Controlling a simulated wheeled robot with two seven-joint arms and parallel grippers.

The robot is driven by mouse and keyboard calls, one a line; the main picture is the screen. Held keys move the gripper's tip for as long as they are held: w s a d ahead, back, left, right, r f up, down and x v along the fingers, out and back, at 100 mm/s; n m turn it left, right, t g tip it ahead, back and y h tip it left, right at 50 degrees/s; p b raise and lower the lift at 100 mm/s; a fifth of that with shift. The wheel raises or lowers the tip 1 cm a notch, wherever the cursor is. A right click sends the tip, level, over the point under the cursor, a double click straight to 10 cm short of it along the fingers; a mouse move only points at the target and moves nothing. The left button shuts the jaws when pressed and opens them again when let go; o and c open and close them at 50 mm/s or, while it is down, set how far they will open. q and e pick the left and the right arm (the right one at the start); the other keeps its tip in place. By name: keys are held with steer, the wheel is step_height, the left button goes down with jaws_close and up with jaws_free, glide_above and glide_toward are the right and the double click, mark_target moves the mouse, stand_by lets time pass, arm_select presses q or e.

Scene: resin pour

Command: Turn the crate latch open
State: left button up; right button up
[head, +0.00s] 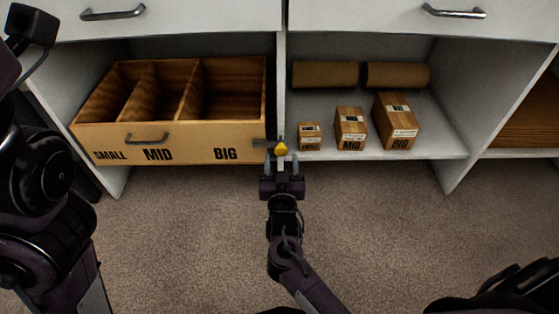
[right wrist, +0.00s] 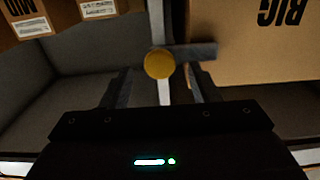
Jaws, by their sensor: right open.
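The crate (head: 120,133) is an open wooden box with three compartments, labelled SMALL, MID and BIG on its front, in the left shelf bay. The latch (head: 281,148) has a round yellow knob and a dark bar, at the crate's right front corner. In the right wrist view the yellow knob (right wrist: 159,64) sits between the fingers, and the dark bar (right wrist: 195,51) reaches over the crate front (right wrist: 240,75). My right gripper (head: 283,163) is open around or just short of the knob; contact cannot be told. My left gripper is not in view.
Three boxes, small (head: 309,136), mid (head: 350,129) and big (head: 396,122), stand in the right bay. Two brown rolls (head: 325,74) lie behind them. A white divider (head: 281,90) separates the bays. Carpet (head: 190,230) in front is clear.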

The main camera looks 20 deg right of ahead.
mark_target(270, 144)
steer(key=shift+b+x, duration=0.4)
steer(key=shift+x, duration=0.95)
jaws_close()
